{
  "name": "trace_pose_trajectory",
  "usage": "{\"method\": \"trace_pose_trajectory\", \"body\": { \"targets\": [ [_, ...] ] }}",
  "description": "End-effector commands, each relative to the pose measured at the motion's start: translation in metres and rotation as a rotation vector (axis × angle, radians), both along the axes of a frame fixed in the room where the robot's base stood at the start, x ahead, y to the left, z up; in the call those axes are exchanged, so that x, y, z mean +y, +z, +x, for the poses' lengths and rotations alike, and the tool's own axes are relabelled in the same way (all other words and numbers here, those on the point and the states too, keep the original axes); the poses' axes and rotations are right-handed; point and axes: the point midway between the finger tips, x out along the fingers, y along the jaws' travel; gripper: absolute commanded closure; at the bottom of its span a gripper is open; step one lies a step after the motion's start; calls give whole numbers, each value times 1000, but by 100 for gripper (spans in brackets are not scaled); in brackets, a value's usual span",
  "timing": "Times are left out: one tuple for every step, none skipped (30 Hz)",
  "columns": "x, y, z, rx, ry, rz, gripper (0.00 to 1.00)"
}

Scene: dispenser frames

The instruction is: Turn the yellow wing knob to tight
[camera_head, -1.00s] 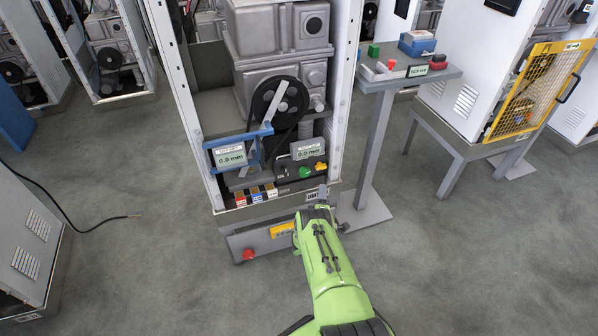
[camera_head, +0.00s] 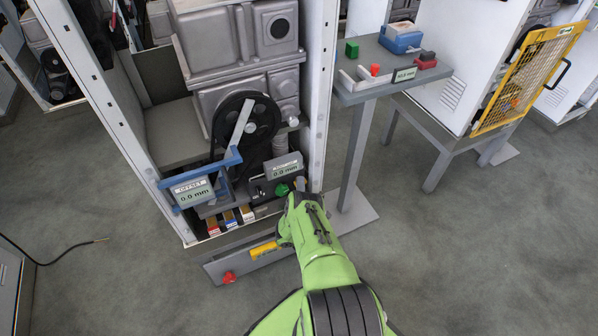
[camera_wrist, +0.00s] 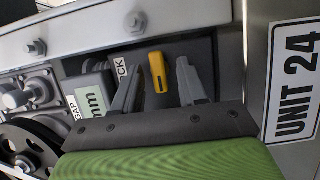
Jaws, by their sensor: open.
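The yellow wing knob (camera_wrist: 158,72) shows in the wrist view as an upright yellow bar on a dark panel. My gripper (camera_wrist: 158,66) is open, with one grey finger on each side of the knob and visible space between. I cannot tell how deep the fingers reach around it. A partly covered label ending in "CK" (camera_wrist: 121,75) is left of the knob. In the head view my arm hides the yellow knob. A green knob (camera_head: 282,190) shows just left of my gripper, below a grey display reading 0.0 mm (camera_head: 284,167).
An OFFSET display (camera_head: 193,192) on a blue bracket and a black pulley (camera_head: 262,122) are left of the knobs. The white cabinet post (camera_head: 317,90) stands close on the right. A small grey table (camera_head: 350,97) holds blocks. A red button (camera_head: 229,277) is on the base.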

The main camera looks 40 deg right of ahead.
Motion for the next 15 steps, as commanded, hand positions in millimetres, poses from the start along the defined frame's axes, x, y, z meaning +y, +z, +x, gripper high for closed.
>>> {"method": "trace_pose_trajectory", "body": {
  "targets": [
    [1,0,-2,2,-1,2,58],
    [1,0,-3,2,-1,2,58],
    [2,0,-4,3,-1,1,58],
    [2,0,-4,2,0,0,58],
    [2,-1,-4,2,0,0,58],
    [2,-1,-4,2,0,1,58],
    [2,-1,-4,2,0,1,58],
    [2,-1,-4,2,0,1,58],
    [2,-1,-4,2,0,1,58],
    [2,-1,-4,1,0,1,58],
    [2,-1,-4,1,0,1,60],
    [2,-1,-4,1,0,1,66],
    [2,-1,-4,1,0,1,71],
    [2,-1,-4,1,0,1,75],
    [2,-1,-4,1,0,1,82]
  ]
}}
